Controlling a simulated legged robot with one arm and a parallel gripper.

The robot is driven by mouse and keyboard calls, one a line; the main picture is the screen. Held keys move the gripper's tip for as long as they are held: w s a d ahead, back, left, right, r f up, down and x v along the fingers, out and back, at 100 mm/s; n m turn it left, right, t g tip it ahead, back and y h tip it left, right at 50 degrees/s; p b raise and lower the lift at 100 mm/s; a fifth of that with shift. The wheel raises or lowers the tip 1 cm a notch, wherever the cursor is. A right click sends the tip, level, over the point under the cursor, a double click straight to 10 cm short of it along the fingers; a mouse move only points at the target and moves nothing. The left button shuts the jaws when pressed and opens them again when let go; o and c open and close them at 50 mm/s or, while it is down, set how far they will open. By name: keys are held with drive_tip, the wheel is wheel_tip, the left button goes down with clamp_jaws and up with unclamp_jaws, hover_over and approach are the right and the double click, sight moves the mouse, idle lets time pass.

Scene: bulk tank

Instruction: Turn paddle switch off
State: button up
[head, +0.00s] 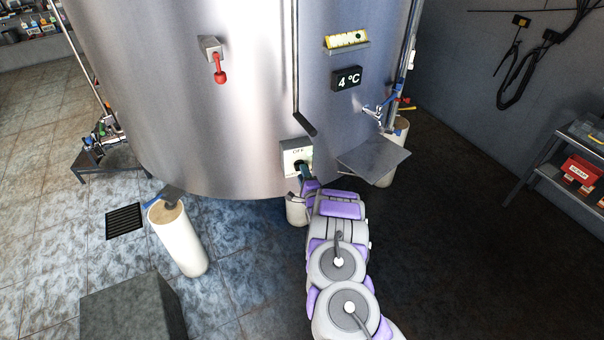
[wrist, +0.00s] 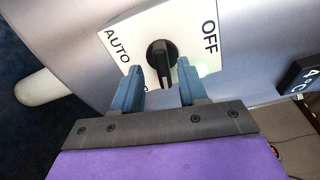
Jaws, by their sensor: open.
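The paddle switch is a black knob (wrist: 161,60) on a white plate (wrist: 128,38) marked AUTO at left and OFF at right in the wrist view. Another label below is mostly hidden by a finger. The knob's long grip runs nearly up and down in that view. In the head view the switch plate (head: 290,156) sits low on the steel tank (head: 250,100). My gripper (wrist: 160,68) is open, with one blue finger on each side of the knob's lower end; I cannot tell whether either touches. It also shows in front of the plate in the head view (head: 305,174).
A green light (wrist: 207,70) glows beside the knob. A red-handled lever (head: 219,70), a 4 °C display (head: 346,78) and a vertical pipe (head: 295,70) are on the tank. A metal shelf plate (head: 375,158) juts out to the right of the switch.

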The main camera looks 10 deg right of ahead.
drive_tip(key=shift+w+d, duration=0.15)
drive_tip(key=shift+w, duration=0.85)
drive_tip(key=shift+a, duration=0.2)
drive_tip(key=c, duration=0.4)
clamp_jaws()
drive_tip(key=shift+s, duration=0.1)
